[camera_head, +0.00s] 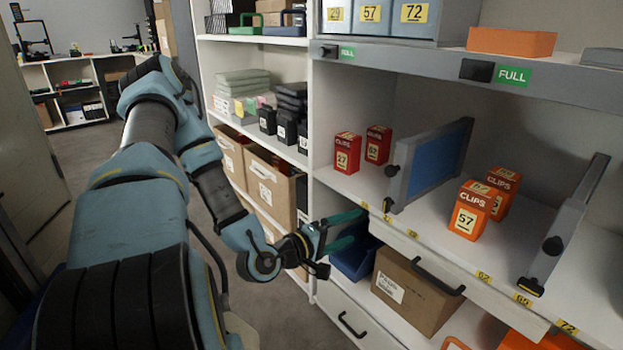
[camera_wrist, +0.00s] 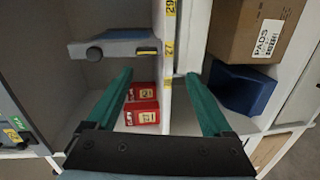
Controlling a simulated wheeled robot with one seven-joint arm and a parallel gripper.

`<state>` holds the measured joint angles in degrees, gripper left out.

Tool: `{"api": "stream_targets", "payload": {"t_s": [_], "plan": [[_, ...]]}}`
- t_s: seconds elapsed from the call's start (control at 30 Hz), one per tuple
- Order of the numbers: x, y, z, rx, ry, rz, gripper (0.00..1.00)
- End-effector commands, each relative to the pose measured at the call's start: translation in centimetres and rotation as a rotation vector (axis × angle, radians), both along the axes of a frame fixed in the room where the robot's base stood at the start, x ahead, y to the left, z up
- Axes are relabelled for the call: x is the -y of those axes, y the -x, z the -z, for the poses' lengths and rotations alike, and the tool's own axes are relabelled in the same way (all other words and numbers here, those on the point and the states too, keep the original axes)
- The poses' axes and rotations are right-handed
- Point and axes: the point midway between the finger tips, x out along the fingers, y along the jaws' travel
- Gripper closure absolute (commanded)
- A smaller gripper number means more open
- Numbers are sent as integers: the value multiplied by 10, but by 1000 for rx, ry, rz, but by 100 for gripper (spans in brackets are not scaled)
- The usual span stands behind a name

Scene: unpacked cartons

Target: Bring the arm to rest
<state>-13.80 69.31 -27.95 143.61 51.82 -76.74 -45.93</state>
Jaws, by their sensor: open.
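My arm (camera_head: 140,200) reaches forward from the left in the head view, bent at the elbow. My gripper (camera_head: 350,229) is open, its two green fingers spread apart in front of the shelf unit. In the wrist view my gripper (camera_wrist: 159,76) also shows open, with nothing held between the fingers. The front edge of a white shelf (camera_wrist: 167,85) shows between the fingers; I cannot tell how close it is.
Two red clips boxes (camera_head: 347,153) and two orange ones (camera_head: 473,208) stand on the shelf beside grey dividers (camera_head: 400,172). Below are a blue bin (camera_head: 355,260) and a cardboard box (camera_head: 415,291). Grey floor (camera_head: 100,160) lies open behind the arm.

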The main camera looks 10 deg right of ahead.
Motion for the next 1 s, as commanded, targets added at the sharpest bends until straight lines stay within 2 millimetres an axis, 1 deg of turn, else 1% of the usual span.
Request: {"api": "stream_targets", "payload": {"t_s": [0.03, 0.07, 0.17, 0.2, 0.27, 0.3, 0.37, 0.4, 0.47, 0.53, 0.57, 0.6, 0.67, 0.7, 0.8, 0.9, 1.0], "plan": [[-4, -3, -3, 29, -94, 24, 15], [-8, -5, -1, 44, -162, 40, 15], [-31, -14, 7, 95, -421, 97, 15], [-43, -18, 7, 111, -523, 115, 15], [-63, -24, 5, 125, -668, 140, 15], [-78, -28, 2, 131, -761, 152, 15], [-101, -33, -7, 131, -893, 171, 15], [-116, -36, -15, 126, -973, 179, 15], [-139, -37, -31, 112, -1085, 192, 15], [-165, -37, -52, 85, -1200, 203, 15], [-175, -36, -63, 69, -1242, 206, 15], [-188, -33, -78, 47, -1294, 211, 15], [-205, -26, -101, 8, -1358, 217, 15], [-214, -20, -118, -20, -1391, 223, 15], [-231, -2, -155, -90, -1440, 241, 15], [-239, 18, -183, -148, -1450, 262, 15], [-242, 33, -202, -187, -1442, 281, 15]]}}
